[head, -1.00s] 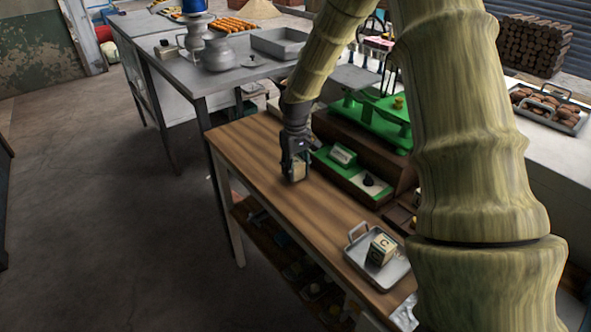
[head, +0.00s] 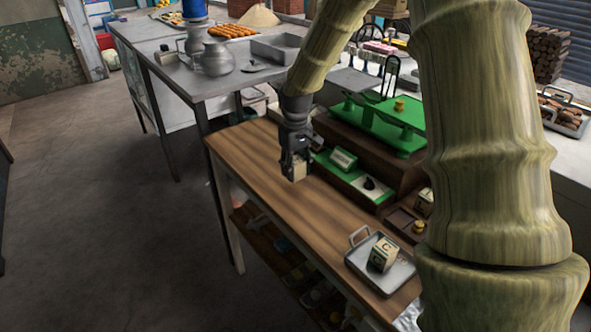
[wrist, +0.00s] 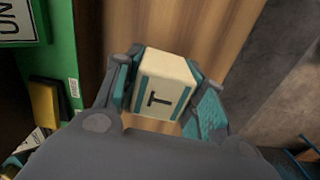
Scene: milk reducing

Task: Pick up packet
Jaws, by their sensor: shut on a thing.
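My gripper (head: 296,168) is shut on a small cream packet (head: 299,171) over the wooden table (head: 250,150). In the wrist view the packet (wrist: 162,84) sits between the two fingers and shows teal edges and a dark letter T. The fingers hide its sides. I cannot tell how far its lower end is from the table top. Another packet (head: 382,254), marked C, sits in the metal tray (head: 360,262) at the table's front right.
A green scale (head: 385,115) and a green-topped box with a black knob (head: 369,183) stand just right of my gripper. A grey metal table (head: 190,85) with pots stands behind. The wooden table top between my gripper and the tray is clear.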

